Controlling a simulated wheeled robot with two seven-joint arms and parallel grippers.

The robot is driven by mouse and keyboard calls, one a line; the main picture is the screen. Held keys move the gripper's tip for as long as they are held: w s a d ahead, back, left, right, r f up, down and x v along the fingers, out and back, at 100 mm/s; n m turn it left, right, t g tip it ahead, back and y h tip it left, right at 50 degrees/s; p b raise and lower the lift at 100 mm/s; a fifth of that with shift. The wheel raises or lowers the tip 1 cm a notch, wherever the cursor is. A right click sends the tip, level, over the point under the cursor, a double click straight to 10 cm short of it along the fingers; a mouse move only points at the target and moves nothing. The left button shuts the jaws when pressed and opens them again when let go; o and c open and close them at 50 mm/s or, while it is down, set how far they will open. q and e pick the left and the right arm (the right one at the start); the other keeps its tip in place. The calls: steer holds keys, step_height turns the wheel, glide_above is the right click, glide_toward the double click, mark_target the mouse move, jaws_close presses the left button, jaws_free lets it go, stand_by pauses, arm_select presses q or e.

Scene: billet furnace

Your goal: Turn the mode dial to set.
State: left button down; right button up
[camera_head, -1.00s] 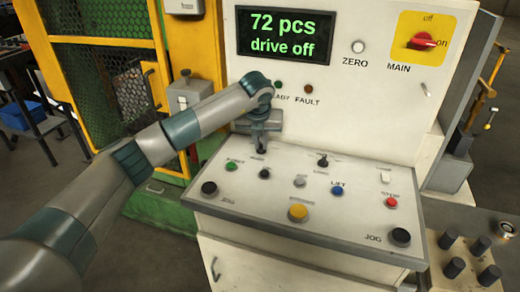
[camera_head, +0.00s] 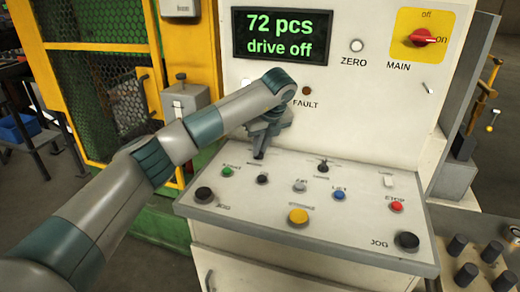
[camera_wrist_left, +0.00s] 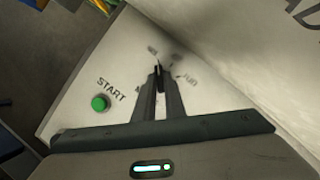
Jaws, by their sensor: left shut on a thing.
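The mode dial (camera_wrist_left: 159,72) is a small dark knob on the light sloping panel (camera_wrist_left: 75,120), between my left fingertips in the left wrist view. My left gripper (camera_wrist_left: 158,80) is shut on it, coming down from above. A "run" label shows to the right of the dial; the other labels around it are blurred. In the head view my left gripper (camera_head: 260,151) reaches the back left of the panel, and its fingers hide most of the dial. My right gripper is not in view.
The green START button (camera_head: 227,171) sits left of the dial, and a black knob (camera_head: 262,179) sits in front. A yellow button (camera_head: 298,216), blue LIFT button (camera_head: 339,195) and red STOP button (camera_head: 396,205) are further right. The display (camera_head: 283,35) reads "72 pcs drive off".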

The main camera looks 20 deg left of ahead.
arm_select(q)
steer(key=shift+r, duration=0.1)
steer(key=c, duration=1.8)
jaws_free()
